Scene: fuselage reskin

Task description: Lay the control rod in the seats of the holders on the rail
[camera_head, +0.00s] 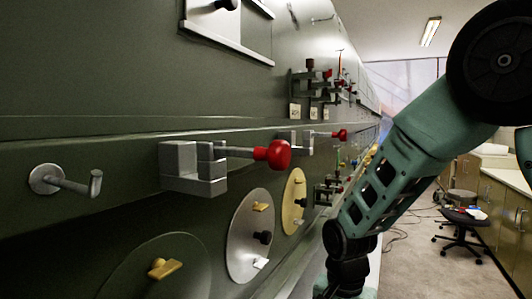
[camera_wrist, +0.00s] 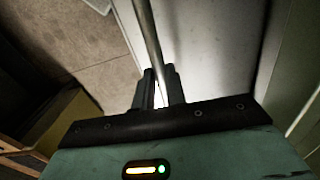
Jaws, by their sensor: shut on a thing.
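In the wrist view a long thin grey rod (camera_wrist: 148,30), which looks like the control rod, runs from the top edge down to my gripper (camera_wrist: 160,90). The dark fingers are shut on it, one on each side. The rod's far end is out of the frame and its near part is hidden by the fingers and the gripper body. In the head view my arm reaches down past the bottom edge, so the gripper and rod do not show there.
The dark green fuselage wall (camera_head: 100,135) fills the left. Grey clamp blocks (camera_head: 180,167) with a red knob (camera_head: 278,154), a hooked peg (camera_head: 75,182) and round plates stick out from it.

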